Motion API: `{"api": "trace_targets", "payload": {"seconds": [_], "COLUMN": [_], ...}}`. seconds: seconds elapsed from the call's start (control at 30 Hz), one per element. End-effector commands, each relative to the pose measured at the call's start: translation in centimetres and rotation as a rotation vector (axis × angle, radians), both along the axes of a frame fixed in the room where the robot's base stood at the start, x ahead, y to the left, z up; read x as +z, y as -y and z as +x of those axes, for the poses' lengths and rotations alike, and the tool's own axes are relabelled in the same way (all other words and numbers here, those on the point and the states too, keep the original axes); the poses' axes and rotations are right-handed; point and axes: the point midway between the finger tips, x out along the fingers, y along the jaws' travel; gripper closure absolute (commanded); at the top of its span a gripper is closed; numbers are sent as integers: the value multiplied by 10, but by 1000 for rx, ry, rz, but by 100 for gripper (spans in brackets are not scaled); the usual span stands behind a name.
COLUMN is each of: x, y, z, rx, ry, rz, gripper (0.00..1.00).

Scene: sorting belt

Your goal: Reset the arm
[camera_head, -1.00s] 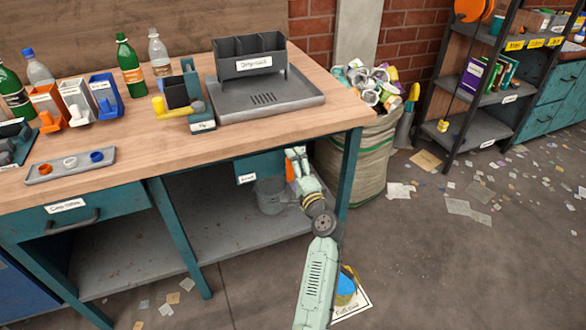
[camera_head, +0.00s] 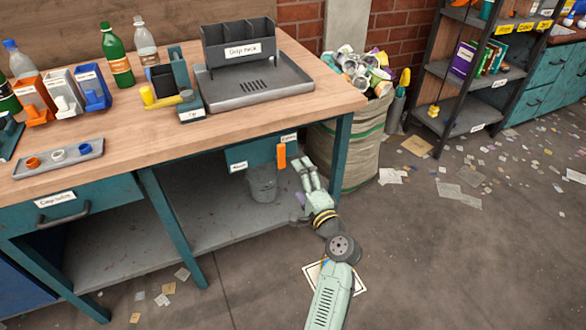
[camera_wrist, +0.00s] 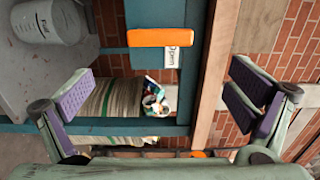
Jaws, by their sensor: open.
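My gripper (camera_head: 304,178) is open and empty. It is in front of the workbench, below the tabletop and near the right front leg. In the wrist view its two purple-padded fingers (camera_wrist: 165,95) stand wide apart with nothing between them. An orange handle (camera_head: 281,155) on a teal box (camera_head: 252,155) under the tabletop is just beyond the gripper, apart from it. The orange handle (camera_wrist: 160,37) also shows in the wrist view, beside a label reading "Open".
A grey bucket (camera_head: 263,183) stands on the lower shelf (camera_head: 215,220). A sack of crushed cans (camera_head: 350,155) is right of the bench. A drop rack (camera_head: 238,45), bottles (camera_head: 117,55) and colored dispensers (camera_head: 62,95) stand on top. The floor at right is mostly open, with scattered paper.

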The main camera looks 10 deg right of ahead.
Motion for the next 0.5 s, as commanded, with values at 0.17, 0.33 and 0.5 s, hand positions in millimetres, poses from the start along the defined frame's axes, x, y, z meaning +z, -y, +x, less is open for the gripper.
{"api": "trace_targets", "payload": {"seconds": [0.17, 0.33, 0.5], "x": [0, 1, 0], "y": [3, 3, 3], "z": [-10, -10, -10], "rx": [0, 0, 0], "ry": [0, 1, 1], "rz": [0, 0, 0], "gripper": [1, 1, 1]}}
